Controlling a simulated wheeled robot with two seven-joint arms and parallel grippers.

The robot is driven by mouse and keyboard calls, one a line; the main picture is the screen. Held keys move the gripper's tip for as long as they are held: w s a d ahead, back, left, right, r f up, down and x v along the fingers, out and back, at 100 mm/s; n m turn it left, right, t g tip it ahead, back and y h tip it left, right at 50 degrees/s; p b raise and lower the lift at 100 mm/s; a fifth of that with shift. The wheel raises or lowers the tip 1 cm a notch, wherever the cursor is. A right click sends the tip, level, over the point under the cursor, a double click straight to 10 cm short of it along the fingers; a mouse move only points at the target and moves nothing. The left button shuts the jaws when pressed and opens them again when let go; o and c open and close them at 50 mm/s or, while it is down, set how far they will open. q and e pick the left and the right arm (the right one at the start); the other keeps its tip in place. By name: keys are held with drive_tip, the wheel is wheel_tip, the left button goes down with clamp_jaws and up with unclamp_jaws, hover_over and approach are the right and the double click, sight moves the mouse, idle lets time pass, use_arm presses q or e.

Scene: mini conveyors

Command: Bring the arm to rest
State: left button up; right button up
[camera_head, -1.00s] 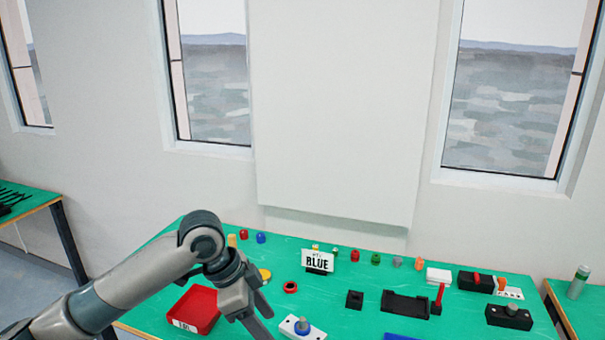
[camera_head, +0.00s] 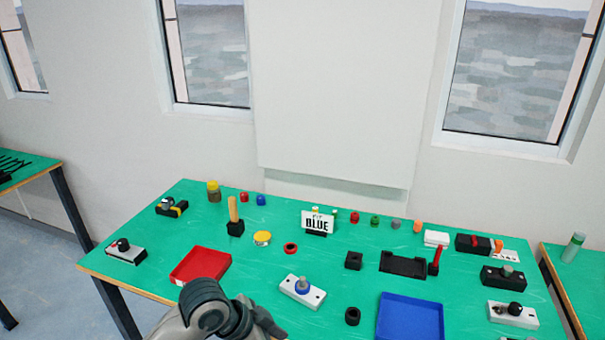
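My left arm comes in at the bottom edge, left of centre, and hangs low over the front of the green table (camera_head: 330,270). My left gripper (camera_head: 268,326) is at the bottom edge, partly cut off and half hidden by its own wrist. I cannot tell whether its fingers are apart, and no object shows in it. The nearest things are the red tray (camera_head: 203,265), behind and to the left, and a white block with a blue-ringed grey knob (camera_head: 302,290), to the right. My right gripper is not in view.
A blue tray (camera_head: 410,318) lies at the front right. A black holder (camera_head: 402,264) sits right of centre. Another green-topped table (camera_head: 580,275) adjoins at the right.

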use_arm(q)
drive_tip(key=s+a+f+n+y, duration=0.2)
drive_tip(key=s+a+f+n, duration=0.3)
drive_tip(key=s, duration=0.3)
drive_tip(key=s+a+f+n+t+y, duration=0.1)
drive_tip(key=s+a+f+n+y, duration=0.1)
drive_tip(key=s+a+f, duration=0.4)
drive_tip(key=s+a+f+n+y, duration=0.2)
drive_tip(key=s+a+f+n, duration=0.15)
drive_tip(key=s+a, duration=0.5)
drive_tip(key=s+f+g+b, duration=0.1)
drive_tip(key=s+f+b, duration=0.2)
drive_tip(key=f, duration=2.7)
drive_tip(key=s+a+f+g+b, duration=0.1)
drive_tip(key=s+a+f+b, duration=0.1)
drive_tip(key=s+f, duration=1.6)
wheel_tip(320, 180, down, 3)
drive_tip(key=shift+s+a+r, duration=0.15)
drive_tip(key=shift+s+r, duration=0.05)
